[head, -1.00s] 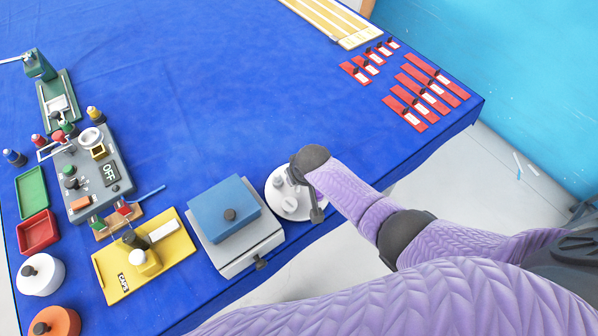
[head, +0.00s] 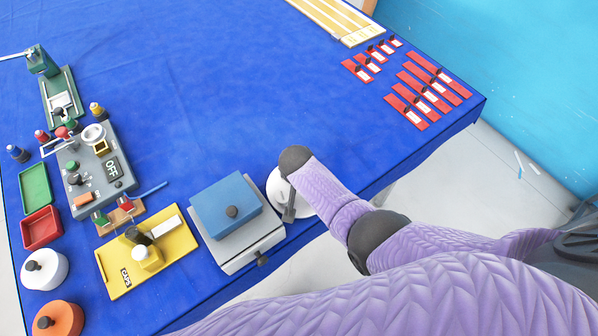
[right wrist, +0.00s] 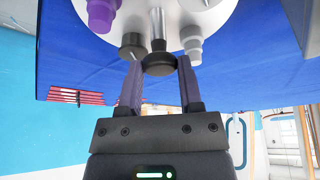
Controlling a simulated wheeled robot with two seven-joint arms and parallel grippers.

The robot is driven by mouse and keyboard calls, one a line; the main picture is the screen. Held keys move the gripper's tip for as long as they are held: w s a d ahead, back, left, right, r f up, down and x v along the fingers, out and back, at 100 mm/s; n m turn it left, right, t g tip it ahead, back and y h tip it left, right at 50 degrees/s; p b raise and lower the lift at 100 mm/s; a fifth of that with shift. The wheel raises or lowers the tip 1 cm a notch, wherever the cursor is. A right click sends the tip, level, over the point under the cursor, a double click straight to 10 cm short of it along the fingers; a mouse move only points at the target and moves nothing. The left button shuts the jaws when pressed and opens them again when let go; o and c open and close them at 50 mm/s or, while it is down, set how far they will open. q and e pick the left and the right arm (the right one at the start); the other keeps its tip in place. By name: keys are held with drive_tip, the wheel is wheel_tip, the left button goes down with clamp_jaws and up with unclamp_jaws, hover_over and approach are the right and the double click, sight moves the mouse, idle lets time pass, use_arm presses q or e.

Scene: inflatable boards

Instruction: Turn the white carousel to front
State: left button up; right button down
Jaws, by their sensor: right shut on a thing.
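The white carousel (head: 276,190) is a round white disc near the table's front edge, partly hidden by my right arm in the head view. It also shows in the right wrist view (right wrist: 222,12), with a purple peg (right wrist: 101,14), a grey peg (right wrist: 192,40) and a dark peg (right wrist: 132,45) at its rim. A metal rod with a black knob (right wrist: 158,64) stands out from the disc between them. My right gripper (right wrist: 159,75) is shut on this black knob. In the head view the right gripper (head: 289,208) is over the disc's front part. My left gripper is out of view.
A grey box with a blue lid (head: 226,204) stands close left of the carousel. A yellow board (head: 177,247) and a grey control panel (head: 88,170) are farther left. Red strips (head: 428,90) lie at the right. The blue table's middle is clear.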

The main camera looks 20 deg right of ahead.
drive_tip(key=shift+w+m, duration=0.1)
drive_tip(key=shift+m, duration=0.4)
idle(0.4)
drive_tip(key=shift+c, duration=1.2)
unclamp_jaws()
drive_tip(key=shift+r, duration=0.15)
drive_tip(key=p+v, duration=0.5)
drive_tip(key=v, duration=0.4)
drive_tip(key=shift+a+r, duration=0.2)
drive_tip(key=shift+r, duration=0.1)
